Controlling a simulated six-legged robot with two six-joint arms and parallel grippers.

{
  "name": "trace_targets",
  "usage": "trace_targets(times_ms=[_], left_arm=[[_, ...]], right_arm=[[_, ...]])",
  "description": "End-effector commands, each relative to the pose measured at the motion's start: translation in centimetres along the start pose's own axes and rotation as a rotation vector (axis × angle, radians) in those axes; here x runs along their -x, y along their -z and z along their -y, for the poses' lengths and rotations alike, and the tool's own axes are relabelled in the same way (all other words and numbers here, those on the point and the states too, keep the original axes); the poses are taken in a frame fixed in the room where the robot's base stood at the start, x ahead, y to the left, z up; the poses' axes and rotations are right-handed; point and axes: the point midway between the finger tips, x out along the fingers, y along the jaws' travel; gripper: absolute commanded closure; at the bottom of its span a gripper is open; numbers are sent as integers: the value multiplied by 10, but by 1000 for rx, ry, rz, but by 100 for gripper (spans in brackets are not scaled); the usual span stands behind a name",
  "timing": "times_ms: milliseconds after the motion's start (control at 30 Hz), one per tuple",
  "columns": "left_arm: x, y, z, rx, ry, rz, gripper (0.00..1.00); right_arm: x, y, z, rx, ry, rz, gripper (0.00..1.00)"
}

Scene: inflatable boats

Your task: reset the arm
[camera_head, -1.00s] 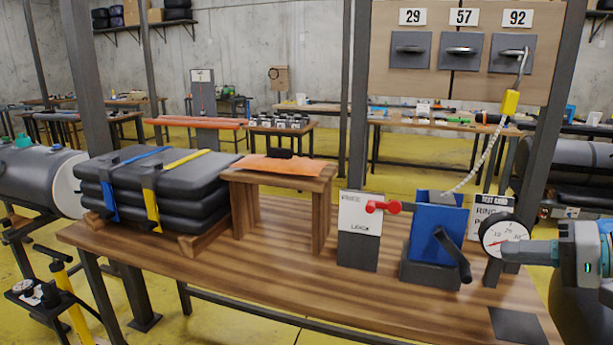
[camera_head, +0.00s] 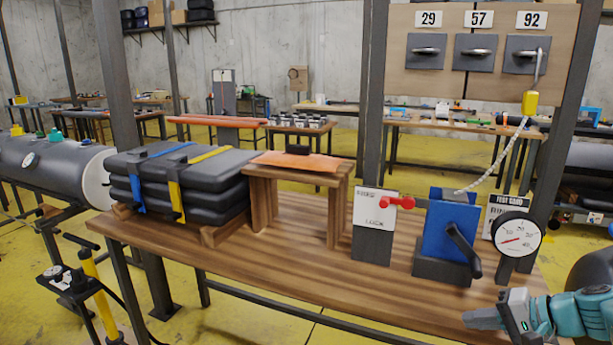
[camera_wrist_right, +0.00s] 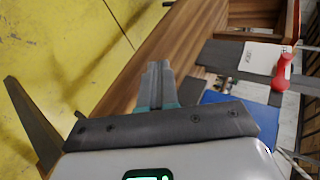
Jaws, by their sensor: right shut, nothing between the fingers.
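My right gripper (camera_head: 484,319) is at the lower right of the head view, in front of the table's front edge, with its arm coming in from the right. It is shut and empty. In the right wrist view its closed fingers (camera_wrist_right: 158,85) point toward the wooden table (camera_wrist_right: 150,70). It touches nothing that I can see. My left gripper is not in view.
The wooden table (camera_head: 290,262) holds a blue block with a black handle (camera_head: 449,232), a dial gauge (camera_head: 516,237), a white card stand with a red lever (camera_head: 374,225), strapped black pads (camera_head: 190,185) and a small wooden stand (camera_head: 296,185). Yellow floor (camera_head: 270,325) lies clear in front.

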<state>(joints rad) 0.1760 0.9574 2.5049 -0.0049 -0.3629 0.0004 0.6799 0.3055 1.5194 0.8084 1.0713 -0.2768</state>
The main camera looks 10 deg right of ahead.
Motion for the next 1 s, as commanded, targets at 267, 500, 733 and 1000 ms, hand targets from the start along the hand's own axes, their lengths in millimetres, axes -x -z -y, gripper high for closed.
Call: trace_targets(times_ms=[267,500,733,1000], left_arm=[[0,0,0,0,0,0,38],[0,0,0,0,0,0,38],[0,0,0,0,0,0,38],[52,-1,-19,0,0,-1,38]], right_arm=[[-140,-88,-126,-39,-348,147,100],[-212,-225,-225,179,-609,296,100],[-221,-336,-268,430,-640,422,100],[-185,-379,-230,531,-597,469,100]])
